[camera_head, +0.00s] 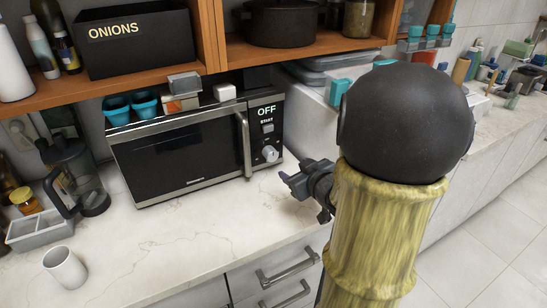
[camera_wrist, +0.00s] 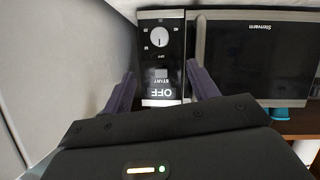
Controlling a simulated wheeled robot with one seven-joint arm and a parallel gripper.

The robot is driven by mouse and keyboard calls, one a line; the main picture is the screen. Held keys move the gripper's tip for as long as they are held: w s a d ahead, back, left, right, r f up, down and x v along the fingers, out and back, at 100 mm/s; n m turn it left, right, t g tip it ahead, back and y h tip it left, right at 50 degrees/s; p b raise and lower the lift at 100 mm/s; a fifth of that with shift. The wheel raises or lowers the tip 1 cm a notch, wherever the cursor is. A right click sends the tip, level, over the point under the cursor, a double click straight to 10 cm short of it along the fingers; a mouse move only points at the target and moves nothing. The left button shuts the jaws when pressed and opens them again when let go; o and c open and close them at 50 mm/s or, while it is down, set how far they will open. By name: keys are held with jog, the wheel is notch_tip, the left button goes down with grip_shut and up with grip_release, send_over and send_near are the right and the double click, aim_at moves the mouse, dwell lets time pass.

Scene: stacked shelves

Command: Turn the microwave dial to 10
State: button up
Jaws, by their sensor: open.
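The black and silver microwave (camera_head: 180,155) stands on the counter under a shelf, its door closed. Its display (camera_head: 267,110) reads OFF. The round dial (camera_head: 270,153) sits low on the control panel, below the START button (camera_head: 267,128). My gripper (camera_head: 288,184) is to the right of the dial and a little lower in the head view, apart from it. In the wrist view the picture is upside down; my open gripper (camera_wrist: 160,85) has its fingers either side of the panel's image, with the dial (camera_wrist: 159,37) beyond the fingertips. Nothing is between the fingers.
The microwave's vertical handle (camera_head: 244,143) stands out left of the dial. A French press (camera_head: 78,180), grey tray (camera_head: 38,231) and white cup (camera_head: 65,267) are at the left. The counter in front is clear.

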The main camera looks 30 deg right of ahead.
aim_at(273, 156)
jog(key=p+x, duration=0.1)
jog(key=x, duration=1.5)
jog(key=shift+w+f, duration=0.1)
jog(key=shift+w, duration=0.25)
jog(key=shift+c, duration=0.2)
jog(key=c, duration=0.9)
